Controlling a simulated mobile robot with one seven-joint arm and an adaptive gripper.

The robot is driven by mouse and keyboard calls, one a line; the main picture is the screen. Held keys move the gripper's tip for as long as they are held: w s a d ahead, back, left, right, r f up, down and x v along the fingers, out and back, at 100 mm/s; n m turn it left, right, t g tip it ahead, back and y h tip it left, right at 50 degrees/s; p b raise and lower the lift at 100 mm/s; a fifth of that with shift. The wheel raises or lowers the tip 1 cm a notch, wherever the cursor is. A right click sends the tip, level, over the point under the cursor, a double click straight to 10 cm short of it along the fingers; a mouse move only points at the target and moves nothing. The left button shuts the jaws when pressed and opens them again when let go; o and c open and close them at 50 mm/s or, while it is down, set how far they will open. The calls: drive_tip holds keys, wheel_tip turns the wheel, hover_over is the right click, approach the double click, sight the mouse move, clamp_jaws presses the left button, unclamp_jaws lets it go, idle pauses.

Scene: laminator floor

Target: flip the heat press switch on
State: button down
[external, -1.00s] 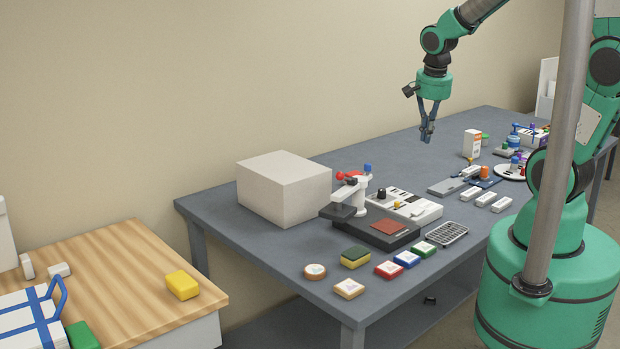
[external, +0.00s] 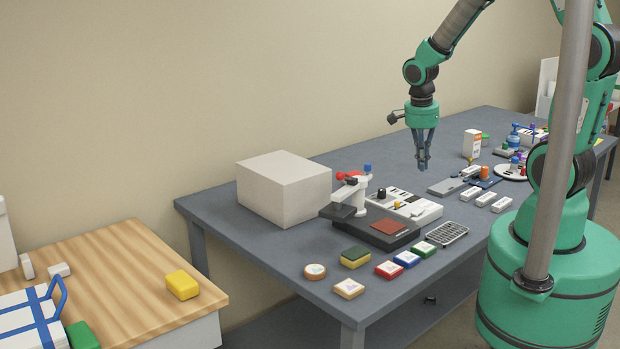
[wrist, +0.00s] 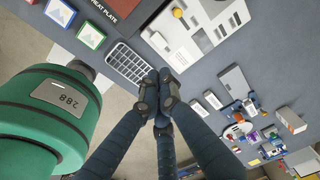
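I cannot tell which control is the switch. My gripper (external: 422,168) hangs above the table, to the right of the press and apart from it. Its fingertips (wrist: 160,88) are together with nothing visible between them.
A large pale box (external: 285,190) stands left of the press. A wire rack (external: 447,233), several coloured pads and a sponge (external: 355,257) lie along the front. Grey and white blocks (external: 485,199) and a carton (external: 472,143) lie to the right.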

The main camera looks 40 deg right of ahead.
sight(422, 210)
drive_tip(key=f, duration=0.4)
drive_tip(key=d+f+b, duration=0.1)
drive_tip(key=f, duration=0.4)
drive_tip(key=d+f+b, duration=0.1)
drive_tip(key=f, duration=0.3)
drive_tip(key=shift+f, duration=0.35)
drive_tip(key=shift+f, duration=0.15)
